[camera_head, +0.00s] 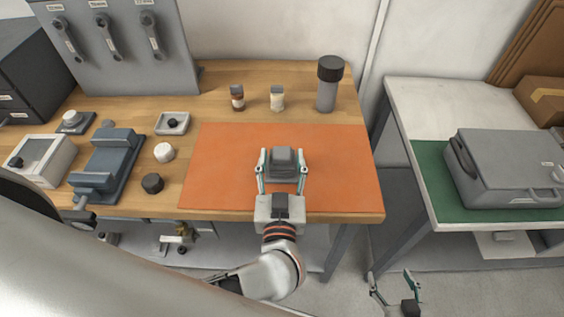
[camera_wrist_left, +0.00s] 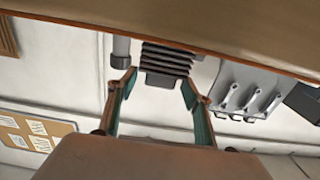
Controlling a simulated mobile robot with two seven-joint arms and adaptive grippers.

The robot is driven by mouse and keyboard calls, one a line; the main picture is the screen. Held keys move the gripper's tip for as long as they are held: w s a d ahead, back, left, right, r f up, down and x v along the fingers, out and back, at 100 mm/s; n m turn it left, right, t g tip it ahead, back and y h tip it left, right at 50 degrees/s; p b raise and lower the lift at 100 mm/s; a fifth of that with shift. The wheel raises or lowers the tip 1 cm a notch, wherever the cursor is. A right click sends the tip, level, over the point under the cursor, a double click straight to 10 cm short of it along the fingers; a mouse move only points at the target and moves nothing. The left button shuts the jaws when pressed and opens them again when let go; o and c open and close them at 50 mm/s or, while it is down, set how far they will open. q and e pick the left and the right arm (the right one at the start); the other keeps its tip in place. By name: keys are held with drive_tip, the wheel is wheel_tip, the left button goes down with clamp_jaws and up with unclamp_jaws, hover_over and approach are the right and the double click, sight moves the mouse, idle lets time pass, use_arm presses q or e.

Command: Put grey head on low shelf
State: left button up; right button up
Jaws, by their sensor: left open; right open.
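The grey head (camera_head: 284,160), a dark grey block, sits on the orange mat (camera_head: 225,165) near its front. My left gripper (camera_head: 283,170) is open, with one finger on each side of the head. In the left wrist view the head (camera_wrist_left: 167,60) shows stacked fins between the two open fingers (camera_wrist_left: 158,80); I see small gaps beside it. My right gripper (camera_head: 396,287) is open and empty, low over the floor at the lower right. A grey low shelf (camera_head: 225,262) runs under the wooden bench, partly hidden by my left arm.
A blue-grey vise (camera_head: 105,165), a white box (camera_head: 42,160) and small knobs stand left on the bench. Two small bottles (camera_head: 237,97) and a dark-capped cylinder (camera_head: 328,85) stand behind the mat. A grey case (camera_head: 505,168) rests on the right table.

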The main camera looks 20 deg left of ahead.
use_arm(q)
drive_tip(key=shift+x, duration=1.1)
clamp_jaws()
drive_tip(key=shift+r, duration=0.1)
drive_tip(key=shift+r, duration=0.1)
